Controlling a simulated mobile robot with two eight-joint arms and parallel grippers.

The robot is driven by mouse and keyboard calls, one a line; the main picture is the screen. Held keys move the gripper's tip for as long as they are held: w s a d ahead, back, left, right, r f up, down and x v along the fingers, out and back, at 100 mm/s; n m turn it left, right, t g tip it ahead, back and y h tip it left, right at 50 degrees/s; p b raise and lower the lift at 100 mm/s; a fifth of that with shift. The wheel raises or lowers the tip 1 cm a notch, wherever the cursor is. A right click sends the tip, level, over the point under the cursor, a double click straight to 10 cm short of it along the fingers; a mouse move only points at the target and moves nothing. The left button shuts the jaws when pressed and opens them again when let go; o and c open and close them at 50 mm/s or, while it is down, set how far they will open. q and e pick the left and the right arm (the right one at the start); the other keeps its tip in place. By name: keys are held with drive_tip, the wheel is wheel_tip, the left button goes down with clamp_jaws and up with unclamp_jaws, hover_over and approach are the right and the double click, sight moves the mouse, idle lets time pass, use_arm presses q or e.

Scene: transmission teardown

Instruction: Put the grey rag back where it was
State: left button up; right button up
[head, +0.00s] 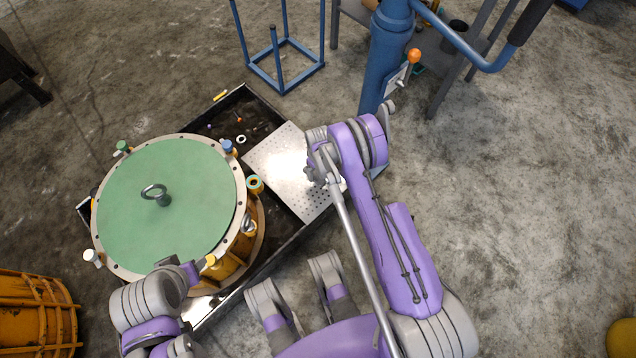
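I cannot make out a grey rag anywhere in the head view. My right arm reaches up over the perforated metal plate (282,165), and its gripper (324,168) seems to be at the plate's right side. Its fingers are too small and covered to show whether they are open or what they hold. A long grey rod (358,246) runs from there down along the arm. My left arm bends at the lower left beside the round housing, and its gripper does not show.
A round housing with a green cover (170,215) and lifting ring stands in a black tray (285,242). A blue hoist post (385,55) and a blue frame (285,70) stand behind. A yellow drum (35,315) is at lower left.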

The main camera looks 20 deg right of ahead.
wheel_tip(320, 180, down, 9)
drive_tip(key=shift+b, duration=0.8)
drive_tip(key=shift+f, duration=0.25)
drive_tip(key=o, duration=1.2)
drive_tip(key=shift+r, duration=0.1)
drive_tip(key=shift+o, duration=0.2)
